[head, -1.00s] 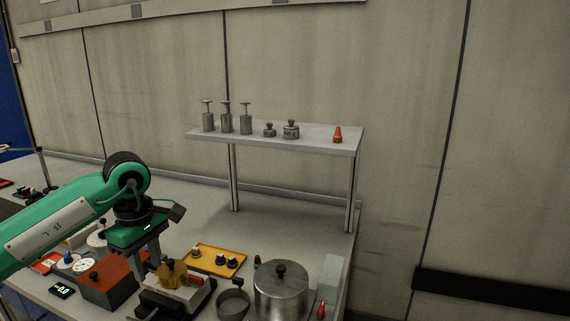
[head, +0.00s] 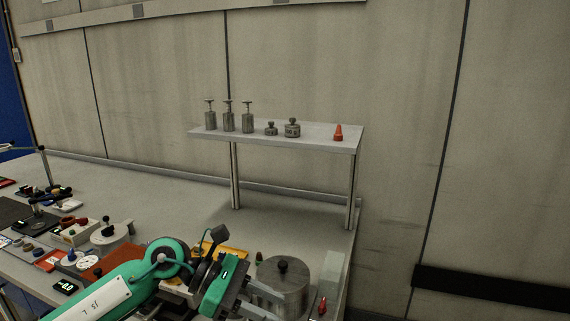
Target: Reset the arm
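My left arm comes in from the lower left, and its green wrist lies low over the front of the bench. My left gripper (head: 262,300) points to the right and down, in front of the metal pot (head: 284,284). Its fingers are partly cut off by the bottom edge, so whether they are apart is unclear. No object shows clearly in it. My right gripper is not in view.
A raised shelf (head: 270,136) holds several metal weights (head: 228,120) and a red cone (head: 338,132). A pale block (head: 332,272) and a small red item (head: 322,306) stand right of the pot. Small parts crowd the left. The bench behind the arm is clear.

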